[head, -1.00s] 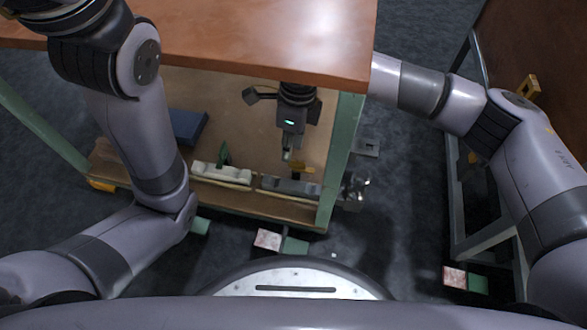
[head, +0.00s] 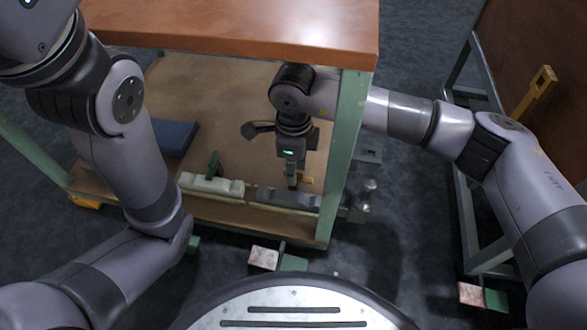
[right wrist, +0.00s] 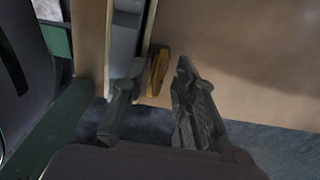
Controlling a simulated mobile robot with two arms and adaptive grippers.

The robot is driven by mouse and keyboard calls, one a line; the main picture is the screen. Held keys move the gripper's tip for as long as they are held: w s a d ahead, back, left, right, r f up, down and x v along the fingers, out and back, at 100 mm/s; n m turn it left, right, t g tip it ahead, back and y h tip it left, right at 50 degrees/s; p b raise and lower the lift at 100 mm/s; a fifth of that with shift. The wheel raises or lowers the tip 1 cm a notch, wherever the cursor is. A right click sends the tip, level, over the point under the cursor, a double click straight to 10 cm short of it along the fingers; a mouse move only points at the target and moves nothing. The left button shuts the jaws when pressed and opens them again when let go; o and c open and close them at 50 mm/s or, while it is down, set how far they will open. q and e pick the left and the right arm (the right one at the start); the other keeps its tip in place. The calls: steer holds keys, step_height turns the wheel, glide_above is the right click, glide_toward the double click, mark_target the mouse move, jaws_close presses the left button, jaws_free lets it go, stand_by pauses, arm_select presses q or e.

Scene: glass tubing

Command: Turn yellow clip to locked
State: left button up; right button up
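The yellow clip (head: 307,180) stands at the grey block (head: 288,198) on the right part of the lower shelf's front edge. My right gripper (head: 292,183) points down beside the clip, partly hiding it and the block. In the right wrist view the yellow clip (right wrist: 158,71) shows between the two spread fingers of my right gripper (right wrist: 154,76), with a visible gap to the right finger. Whether the left finger touches the clip or block cannot be told.
A green clip (head: 214,165) stands upright on a white block (head: 211,185) to the left. A blue box (head: 173,137) lies farther back on the shelf. The brown tabletop (head: 235,25) overhangs above, and a green table leg (head: 342,150) stands close right of my right gripper.

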jaws_close()
stand_by(0.6)
